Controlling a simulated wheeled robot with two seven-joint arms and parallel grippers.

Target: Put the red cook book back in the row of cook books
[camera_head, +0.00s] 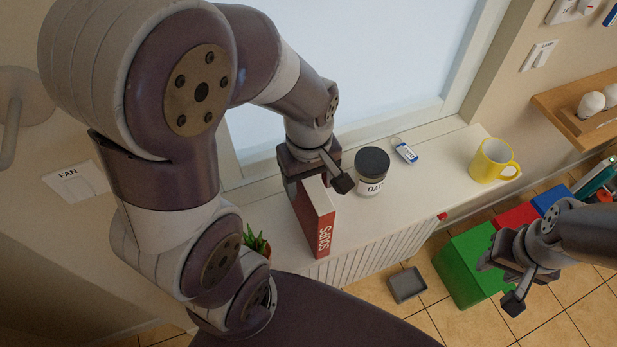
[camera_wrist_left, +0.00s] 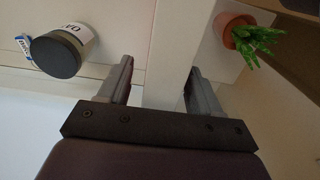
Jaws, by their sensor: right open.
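The red cook book (camera_head: 322,235), its spine lettered SOUPS, stands upright on the white windowsill (camera_head: 420,185) near its front edge. My left gripper (camera_head: 318,182) is over the book from above with one finger on each side. In the left wrist view the pale book top (camera_wrist_left: 165,60) lies between the fingers of my left gripper (camera_wrist_left: 160,90), with a gap on the left finger's side. My right gripper (camera_head: 502,280) is open and empty at the right, in front of the coloured blocks. I cannot make out a row of cook books for certain.
A dark-lidded jar (camera_head: 371,172), a blue tag (camera_head: 405,151) and a yellow mug (camera_head: 493,161) stand right of the book. A potted plant (camera_head: 257,243) is on its left. Green (camera_head: 465,265), red (camera_head: 514,216) and blue (camera_head: 551,197) blocks and a grey tray (camera_head: 407,285) are lower.

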